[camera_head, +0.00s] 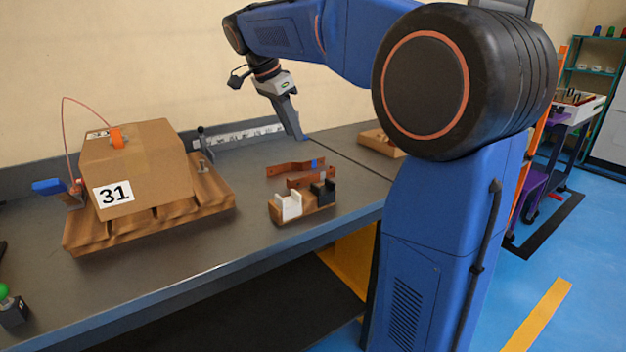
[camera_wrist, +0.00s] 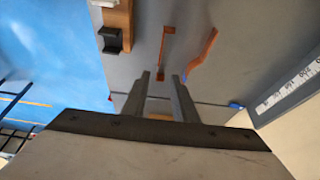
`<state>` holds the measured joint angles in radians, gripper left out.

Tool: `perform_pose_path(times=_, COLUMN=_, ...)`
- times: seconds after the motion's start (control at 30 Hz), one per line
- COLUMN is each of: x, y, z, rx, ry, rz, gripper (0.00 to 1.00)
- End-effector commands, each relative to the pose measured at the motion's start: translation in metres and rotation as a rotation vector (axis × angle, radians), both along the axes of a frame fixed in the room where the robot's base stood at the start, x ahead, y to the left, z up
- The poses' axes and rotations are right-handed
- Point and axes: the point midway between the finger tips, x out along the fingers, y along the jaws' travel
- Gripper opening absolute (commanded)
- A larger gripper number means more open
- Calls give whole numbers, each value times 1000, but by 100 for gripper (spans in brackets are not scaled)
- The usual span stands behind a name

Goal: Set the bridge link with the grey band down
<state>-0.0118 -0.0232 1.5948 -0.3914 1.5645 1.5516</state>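Two bent copper links lie on the grey bench. The rear link (camera_head: 289,168) has a blue band near its right end. The front link (camera_head: 299,182) seems to have a small grey patch near its right end, partly hidden by the holder. My gripper (camera_head: 299,137) points down over the back of the bench, behind the links. In the wrist view my gripper (camera_wrist: 160,76) has its fingers apart, with nothing visible held between them.
A wooden holder (camera_head: 306,210) with white and black blocks stands just in front of the links. A cardboard box (camera_head: 155,165) marked 31 sits on a wooden pallet (camera_head: 110,237) at left. A ruler strip (camera_head: 240,134) runs along the back. A small wooden box (camera_head: 376,140) lies right.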

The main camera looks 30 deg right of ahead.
Motion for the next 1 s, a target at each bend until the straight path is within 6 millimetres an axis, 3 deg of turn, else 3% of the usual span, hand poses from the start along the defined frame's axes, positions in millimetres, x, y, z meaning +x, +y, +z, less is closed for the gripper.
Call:
perform_pose_path(times=0.4, x=0, y=-29, z=-68, rx=-1, ry=4, rz=-1, gripper=26)
perform_pose_path(times=0.77, x=0, y=-41, z=-95, rx=-1, ry=3, rz=1, gripper=26)
perform_pose_path(times=1.0, x=0, y=-55, z=-123, rx=-1, ry=4, rz=1, gripper=26)
